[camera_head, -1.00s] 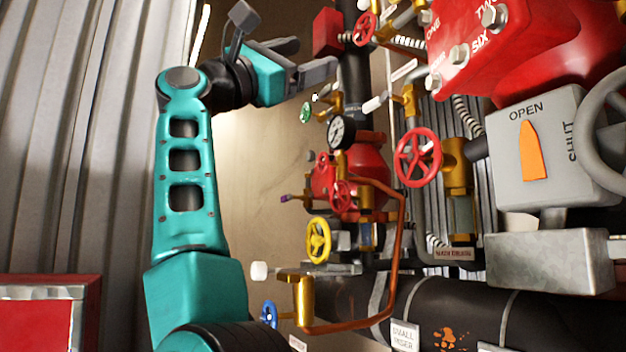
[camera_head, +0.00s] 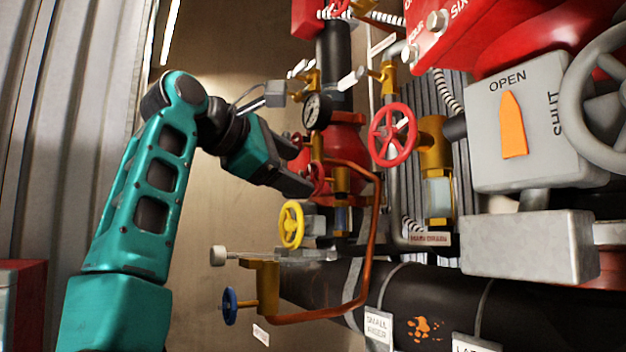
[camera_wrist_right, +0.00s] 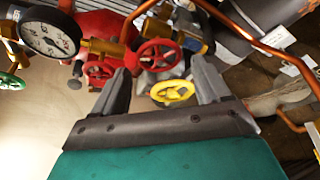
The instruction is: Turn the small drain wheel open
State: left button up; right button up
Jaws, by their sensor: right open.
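My right gripper (camera_head: 299,170) is open, in front of the small valves left of centre in the head view. A small red wheel (camera_head: 318,178) is close beside its fingertips, partly hidden by them. In the right wrist view the open fingers (camera_wrist_right: 162,82) frame that area, with a red wheel (camera_wrist_right: 160,54) beyond the tips and a yellow wheel (camera_wrist_right: 172,92) between them. The yellow wheel (camera_head: 291,224) is below the gripper in the head view. A blue wheel (camera_head: 229,306) is lower left. I cannot tell which is the small drain wheel, or whether anything is touched. My left gripper is not in view.
A pressure gauge (camera_head: 317,110) is above the gripper. A copper pipe (camera_head: 374,240) bends around the valves. A larger red wheel (camera_head: 392,135) stands above the MAIN DRAIN sign (camera_head: 430,239). A grey OPEN/SHUT box (camera_head: 530,140) is at right.

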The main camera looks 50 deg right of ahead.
aim_at(310, 177)
jog(key=x, duration=0.6)
jog(key=shift+c, duration=0.2)
jog(key=c, duration=0.7)
jog(key=shift+o, duration=0.2)
jog(key=shift+n+y+p, duration=0.3)
jog(key=shift+n+p, duration=0.05)
jog(key=shift+n, duration=0.25)
jog(key=shift+n+g+y, duration=0.6)
jog(key=shift+n+g, duration=0.7)
jog(key=shift+n, duration=0.6)
